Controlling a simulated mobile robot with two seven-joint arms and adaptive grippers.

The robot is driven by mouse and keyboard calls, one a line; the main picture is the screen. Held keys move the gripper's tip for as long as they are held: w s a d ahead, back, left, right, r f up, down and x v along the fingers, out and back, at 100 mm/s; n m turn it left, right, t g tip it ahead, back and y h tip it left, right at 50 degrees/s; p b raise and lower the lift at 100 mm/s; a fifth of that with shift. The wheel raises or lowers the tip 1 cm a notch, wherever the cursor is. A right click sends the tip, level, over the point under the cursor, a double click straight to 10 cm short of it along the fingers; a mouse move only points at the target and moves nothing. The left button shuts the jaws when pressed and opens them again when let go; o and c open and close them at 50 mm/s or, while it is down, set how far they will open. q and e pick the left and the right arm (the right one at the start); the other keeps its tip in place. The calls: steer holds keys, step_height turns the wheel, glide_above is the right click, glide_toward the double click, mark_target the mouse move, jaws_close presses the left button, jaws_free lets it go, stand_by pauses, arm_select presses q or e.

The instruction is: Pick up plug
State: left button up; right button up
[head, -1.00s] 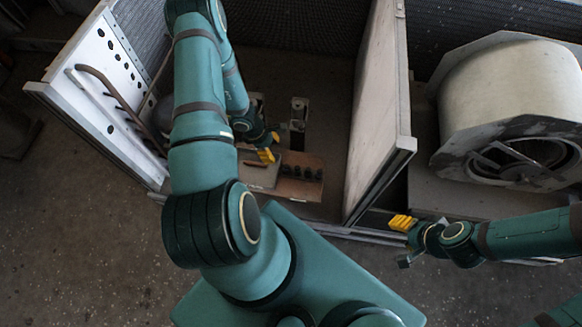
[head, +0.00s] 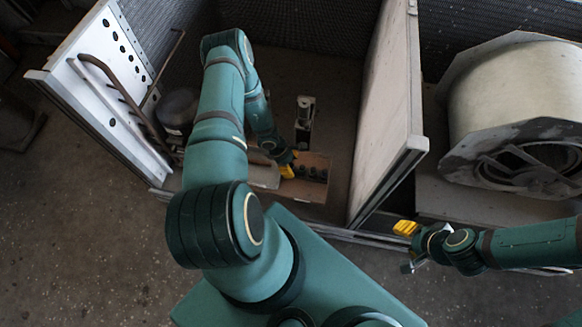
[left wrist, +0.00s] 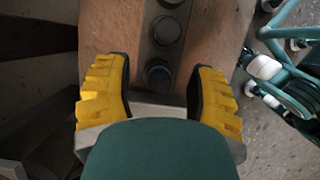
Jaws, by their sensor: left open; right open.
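Several dark round plugs (head: 315,173) stand in a row on a brown tray (head: 306,191) inside the housing. In the left wrist view, dark plugs line a strip on the brown surface, and the nearest plug (left wrist: 158,73) shows between the fingertips. My left gripper (head: 288,171) is open at the left end of the row, its yellow fingers (left wrist: 161,78) on either side of that plug with gaps. I cannot tell whether it touches anything. My right gripper (head: 406,229) is open and empty, outside the housing's front edge.
A white perforated panel (head: 112,75) with a curved brown pipe stands at the left. A pale divider wall (head: 385,110) stands right of the tray, with a large drum (head: 520,85) beyond it. A small metal fixture (head: 304,112) stands behind the tray.

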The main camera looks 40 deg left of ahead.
arm_select(q)
steer(key=c, duration=0.9)
steer(key=shift+c, duration=0.2)
